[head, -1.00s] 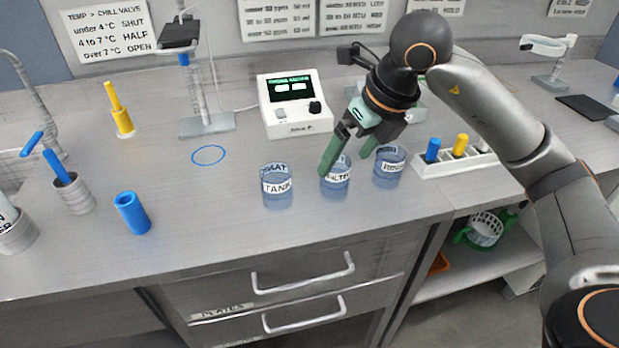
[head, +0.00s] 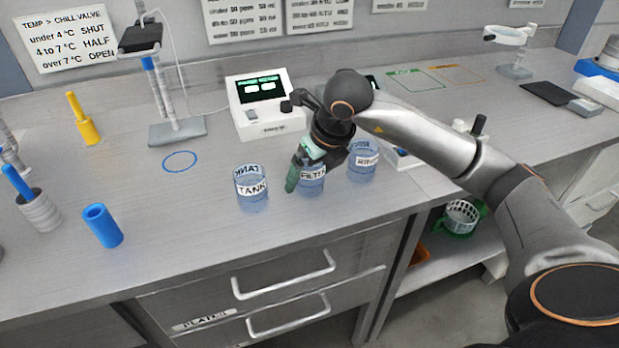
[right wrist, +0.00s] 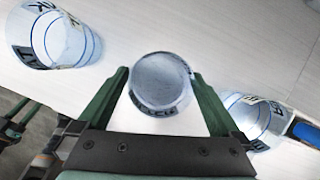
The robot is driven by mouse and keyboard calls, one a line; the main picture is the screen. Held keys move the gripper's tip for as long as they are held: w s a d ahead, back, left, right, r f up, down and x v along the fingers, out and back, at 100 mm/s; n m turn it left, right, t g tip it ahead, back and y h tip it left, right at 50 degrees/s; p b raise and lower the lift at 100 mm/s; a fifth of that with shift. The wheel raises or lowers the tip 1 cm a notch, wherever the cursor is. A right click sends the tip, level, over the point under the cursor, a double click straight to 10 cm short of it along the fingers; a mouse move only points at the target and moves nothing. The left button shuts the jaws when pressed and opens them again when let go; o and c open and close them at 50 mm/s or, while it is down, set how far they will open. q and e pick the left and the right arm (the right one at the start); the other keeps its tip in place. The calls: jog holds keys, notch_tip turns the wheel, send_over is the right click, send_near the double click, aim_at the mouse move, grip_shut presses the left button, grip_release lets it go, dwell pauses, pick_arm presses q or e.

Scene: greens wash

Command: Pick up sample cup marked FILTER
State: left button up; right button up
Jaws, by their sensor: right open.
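The sample cup marked FILTER (head: 312,181) is a clear bluish cup with a white label, upright on the bench in the head view. It stands between the TANK cup (head: 251,189) and a cup whose label starts with R (head: 363,161). My right gripper (head: 305,178) is low at the FILTER cup, and its body hides part of it. In the right wrist view, the open green fingers lie on both sides of the FILTER cup (right wrist: 161,84), with a visible gap at the left finger.
The TANK cup (right wrist: 62,38) and the R-labelled cup (right wrist: 252,118) stand close outside the fingers. A white meter box (head: 265,105) stands behind. A blue tube (head: 103,226) and a yellow stand (head: 84,122) are at left.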

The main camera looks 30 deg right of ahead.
jog(key=shift+w+f, duration=0.15)
jog(key=shift+f, duration=0.3)
jog(key=c, duration=1.3)
jog(key=shift+r, duration=0.15)
